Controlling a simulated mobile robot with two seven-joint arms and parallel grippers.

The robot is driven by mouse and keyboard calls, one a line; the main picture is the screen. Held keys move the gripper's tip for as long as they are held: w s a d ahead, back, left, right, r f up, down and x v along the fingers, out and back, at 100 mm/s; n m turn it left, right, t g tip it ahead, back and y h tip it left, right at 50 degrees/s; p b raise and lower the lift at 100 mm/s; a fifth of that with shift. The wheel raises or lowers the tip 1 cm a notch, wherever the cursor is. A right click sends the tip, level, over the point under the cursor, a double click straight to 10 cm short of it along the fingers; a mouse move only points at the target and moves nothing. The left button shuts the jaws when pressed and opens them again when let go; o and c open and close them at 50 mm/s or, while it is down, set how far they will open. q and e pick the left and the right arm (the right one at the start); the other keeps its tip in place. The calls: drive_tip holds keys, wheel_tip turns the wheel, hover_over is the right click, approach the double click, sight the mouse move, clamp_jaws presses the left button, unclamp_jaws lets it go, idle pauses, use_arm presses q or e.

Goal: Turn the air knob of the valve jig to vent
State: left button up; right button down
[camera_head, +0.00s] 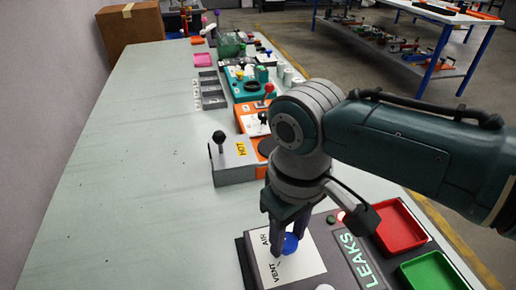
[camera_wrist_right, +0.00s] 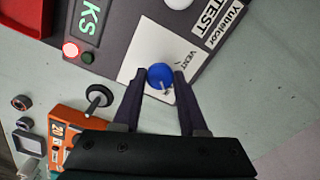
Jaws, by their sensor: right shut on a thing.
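The blue air knob (camera_head: 290,243) sits on the white plate (camera_head: 312,266) of the dark valve jig (camera_head: 243,262), near the printed words AIR and VENT. In the right wrist view the knob (camera_wrist_right: 160,75) is round, with a small pale mark on its lower edge; I cannot tell which position it is set to. My right gripper (camera_head: 288,246) comes down from above and is shut on the knob, one finger on each side, as the wrist view (camera_wrist_right: 160,76) also shows. My left gripper is not in view.
Other stations line the table's right side. The table's left side is clear.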

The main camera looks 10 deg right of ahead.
drive_tip(key=shift+n, duration=0.3)
drive_tip(key=n+p, duration=0.1)
drive_tip(key=n, duration=0.7)
drive_tip(key=shift+p, duration=0.3)
drive_tip(key=n, duration=0.4)
drive_tip(key=shift+n, duration=0.3)
drive_tip(key=n, duration=0.4)
drive_tip(key=shift+n, duration=0.3)
drive_tip(key=shift+c, duration=2.2)
unclamp_jaws()
